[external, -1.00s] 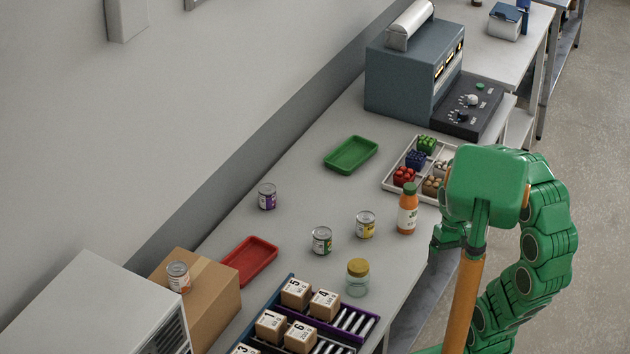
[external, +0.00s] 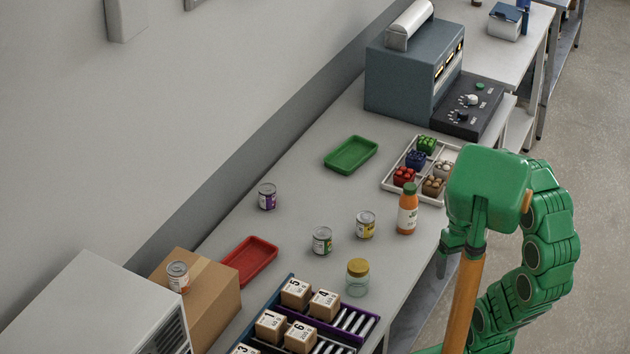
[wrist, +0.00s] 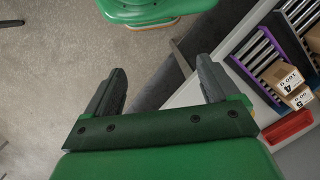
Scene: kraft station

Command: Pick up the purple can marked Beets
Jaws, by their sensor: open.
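The purple can (external: 267,197) stands upright on the table near the wall, between the red tray and the green tray. Its label text is too small to read. My gripper (external: 456,238) is off the right edge of the table, beyond the orange bottle and well away from the purple can. In the wrist view my gripper (wrist: 160,88) has its two fingers spread apart with nothing between them. The floor and the table edge lie beyond the fingers. The purple can does not show in the wrist view.
Two other cans, one green-labelled (external: 322,241) and one yellow-labelled (external: 365,225), stand nearer my arm. An orange bottle (external: 407,208) and a yellow-lidded jar (external: 357,278) stand by the table's right edge. The red tray (external: 249,261) and green tray (external: 351,154) are empty.

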